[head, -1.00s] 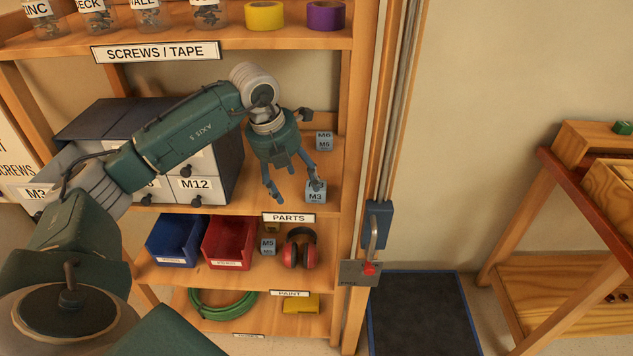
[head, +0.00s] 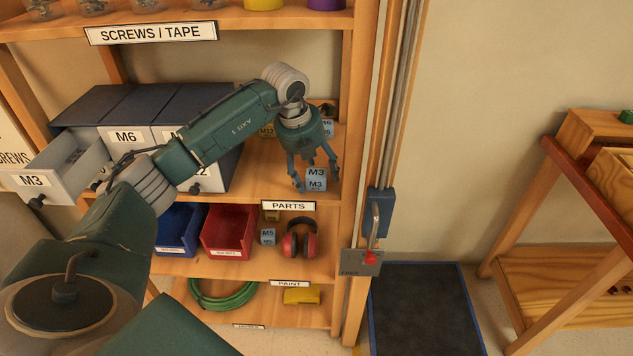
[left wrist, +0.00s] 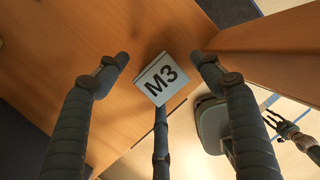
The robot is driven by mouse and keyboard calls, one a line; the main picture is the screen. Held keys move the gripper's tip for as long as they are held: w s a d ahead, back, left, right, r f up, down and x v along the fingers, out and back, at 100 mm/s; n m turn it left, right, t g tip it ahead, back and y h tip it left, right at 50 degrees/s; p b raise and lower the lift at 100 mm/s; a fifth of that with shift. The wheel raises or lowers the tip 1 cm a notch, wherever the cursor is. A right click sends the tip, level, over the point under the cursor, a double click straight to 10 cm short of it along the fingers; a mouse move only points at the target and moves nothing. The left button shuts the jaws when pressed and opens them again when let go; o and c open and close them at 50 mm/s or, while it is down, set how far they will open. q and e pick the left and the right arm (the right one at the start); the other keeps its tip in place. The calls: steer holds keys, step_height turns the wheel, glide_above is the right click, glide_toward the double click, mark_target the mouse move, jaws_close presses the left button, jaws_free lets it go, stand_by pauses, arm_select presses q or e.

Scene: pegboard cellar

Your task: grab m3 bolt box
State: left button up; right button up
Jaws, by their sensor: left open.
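The M3 bolt box (head: 316,178) is a small light-blue box with M3 labels, standing at the front right of the middle shelf. My left gripper (head: 315,178) is right at it, with its fingers spread around it. In the left wrist view the M3 box (left wrist: 161,80) lies between the tips of my open left fingers (left wrist: 162,72), with visible gaps to the two upper fingers. Another finger reaches up to its near edge; I cannot tell whether it touches. My right gripper does not show clearly in the head view.
An open M3 drawer (head: 55,172) juts from the dark cabinet (head: 150,105) at left. A shelf post (head: 352,120) stands close right of the box. An M5 box (head: 268,236), red earmuffs (head: 300,240) and a red bin (head: 228,230) sit below. Another blue box stands behind my gripper.

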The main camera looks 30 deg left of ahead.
arm_select(q)
steer(key=shift+r, duration=0.1)
steer(key=c, duration=1.4)
